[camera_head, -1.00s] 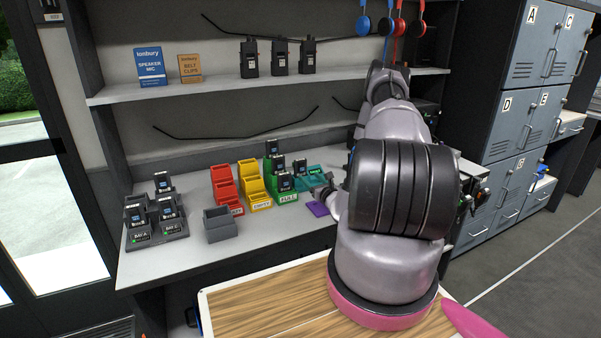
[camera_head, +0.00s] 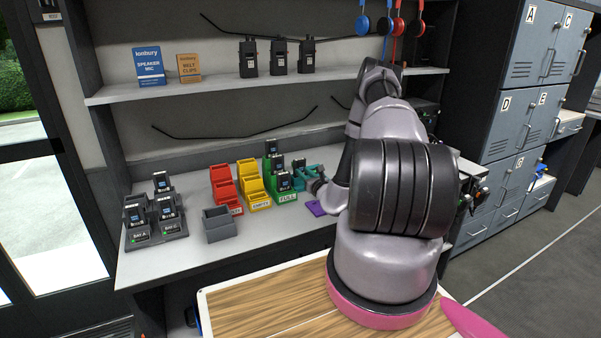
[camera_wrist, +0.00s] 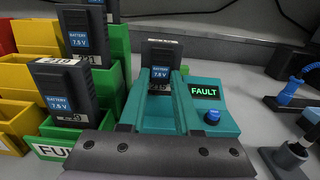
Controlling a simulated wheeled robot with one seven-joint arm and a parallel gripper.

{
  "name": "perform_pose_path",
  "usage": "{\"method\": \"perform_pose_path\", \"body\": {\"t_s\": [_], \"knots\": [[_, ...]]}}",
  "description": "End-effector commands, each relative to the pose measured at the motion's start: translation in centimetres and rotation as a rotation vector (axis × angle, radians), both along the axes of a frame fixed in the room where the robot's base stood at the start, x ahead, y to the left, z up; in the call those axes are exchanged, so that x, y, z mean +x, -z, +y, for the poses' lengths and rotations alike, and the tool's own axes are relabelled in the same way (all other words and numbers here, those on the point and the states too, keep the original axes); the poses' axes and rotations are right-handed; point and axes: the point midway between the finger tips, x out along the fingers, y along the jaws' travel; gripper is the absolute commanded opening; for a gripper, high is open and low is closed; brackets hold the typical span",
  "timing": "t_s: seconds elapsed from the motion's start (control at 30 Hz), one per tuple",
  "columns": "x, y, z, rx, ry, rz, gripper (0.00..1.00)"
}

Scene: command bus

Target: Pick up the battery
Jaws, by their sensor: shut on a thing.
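A black battery (camera_wrist: 160,52) with a blue "BATTERY 7.5 V" label stands upright in the slot of a teal tester (camera_wrist: 222,122). The tester's screen reads "FAULT" in green. In the head view this battery (camera_head: 299,164) shows above the tester, at the right end of the racks. My gripper (camera_wrist: 160,90) is at the slot, shut on the lower part of the battery. Its fingers are hard to tell from the teal sides. In the head view my gripper (camera_head: 315,185) is at the tester's front, partly hidden by my arm.
Left of the tester is a green "FULL" rack (camera_head: 288,197) holding several batteries. Yellow (camera_head: 261,203) and red (camera_head: 228,207) racks look empty. A grey holder (camera_head: 219,228) and a charger (camera_head: 157,241) stand further left. A blue-tipped device (camera_wrist: 290,90) is close on the right.

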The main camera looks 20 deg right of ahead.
Motion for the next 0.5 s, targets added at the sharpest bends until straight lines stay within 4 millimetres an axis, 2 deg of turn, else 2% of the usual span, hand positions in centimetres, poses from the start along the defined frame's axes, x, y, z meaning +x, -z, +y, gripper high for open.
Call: {"method": "perform_pose_path", "body": {"t_s": [0.27, 0.5], "knots": [[0.1, -1.3, 0.0, -0.001, 0.000, -0.002, 0.00], [0.0, -4.7, 0.0, -0.002, -0.001, -0.002, 0.00]]}}
